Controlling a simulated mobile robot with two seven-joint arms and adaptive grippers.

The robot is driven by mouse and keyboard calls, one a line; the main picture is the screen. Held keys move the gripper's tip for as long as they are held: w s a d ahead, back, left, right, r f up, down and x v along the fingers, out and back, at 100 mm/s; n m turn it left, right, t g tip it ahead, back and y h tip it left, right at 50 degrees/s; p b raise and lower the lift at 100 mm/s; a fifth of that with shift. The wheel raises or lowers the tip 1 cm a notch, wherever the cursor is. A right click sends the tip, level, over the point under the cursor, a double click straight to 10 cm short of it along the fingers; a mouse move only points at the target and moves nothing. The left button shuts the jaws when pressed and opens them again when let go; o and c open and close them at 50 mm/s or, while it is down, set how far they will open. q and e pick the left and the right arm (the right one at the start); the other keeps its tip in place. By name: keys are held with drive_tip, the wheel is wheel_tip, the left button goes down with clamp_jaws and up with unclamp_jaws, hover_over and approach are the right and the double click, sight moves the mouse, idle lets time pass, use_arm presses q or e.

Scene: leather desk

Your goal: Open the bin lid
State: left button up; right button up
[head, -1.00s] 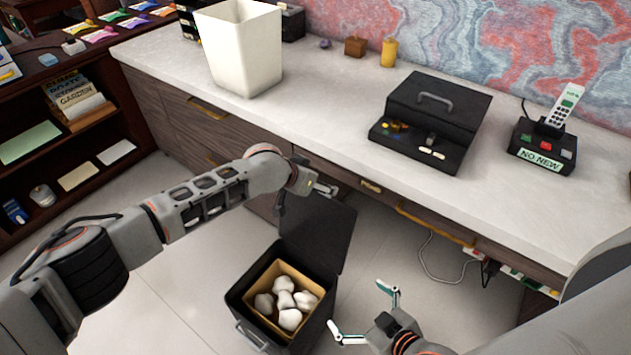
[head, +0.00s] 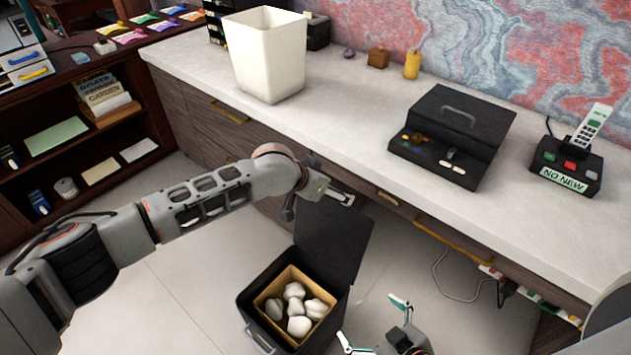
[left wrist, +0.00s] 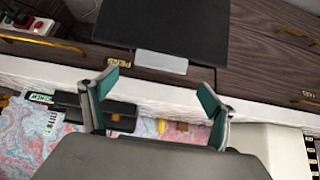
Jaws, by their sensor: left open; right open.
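The black bin (head: 262,297) stands on the floor in the head view, with an inner tan box (head: 266,293) holding several white crumpled lumps. Its black lid (head: 335,243) is raised and stands upright at the bin's back side, near the drawers. My left gripper (left wrist: 157,88) is open and empty in the left wrist view, with the dark lid (left wrist: 170,30) and its grey tab just beyond the fingertips. In the head view my left gripper is at the lid's top edge, partly hidden by its own wrist. My right gripper (head: 372,320) is open and empty, right of the bin.
The white counter (head: 345,120) with wooden drawers runs behind the bin. On it stand a white container (head: 268,58), a black case (head: 455,135) and a phone (head: 575,150). A cable (head: 450,290) lies on the floor at right. Floor left of the bin is clear.

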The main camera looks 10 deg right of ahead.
use_arm(q)
drive_tip(key=v, duration=0.8)
drive_tip(key=shift+r, duration=0.2)
drive_tip(key=s+d+f+n+t+h, duration=0.1)
drive_tip(key=s+d+f+n+h, duration=0.2)
drive_tip(key=s, duration=0.4)
drive_tip(key=s+a+f+n+t+y, duration=0.1)
drive_tip(key=s+a+f, duration=0.5)
drive_tip(key=a, duration=0.6)
drive_tip(key=s+a+f+n+t+y+p, duration=0.1)
drive_tip(key=s+a+f+y, duration=0.3)
drive_tip(key=a, duration=0.8)
drive_tip(key=s+a+f+n+t+y+p, duration=0.1)
drive_tip(key=s+a+f+t+y, duration=0.1)
drive_tip(key=s+a+f, duration=0.6)
drive_tip(key=s+a, duration=0.1)
drive_tip(key=a, duration=0.3)
drive_tip(key=shift+s+a+f+t, duration=0.25)
drive_tip(key=shift+a+f+t, duration=0.05)
drive_tip(key=shift+a+f, duration=0.1)
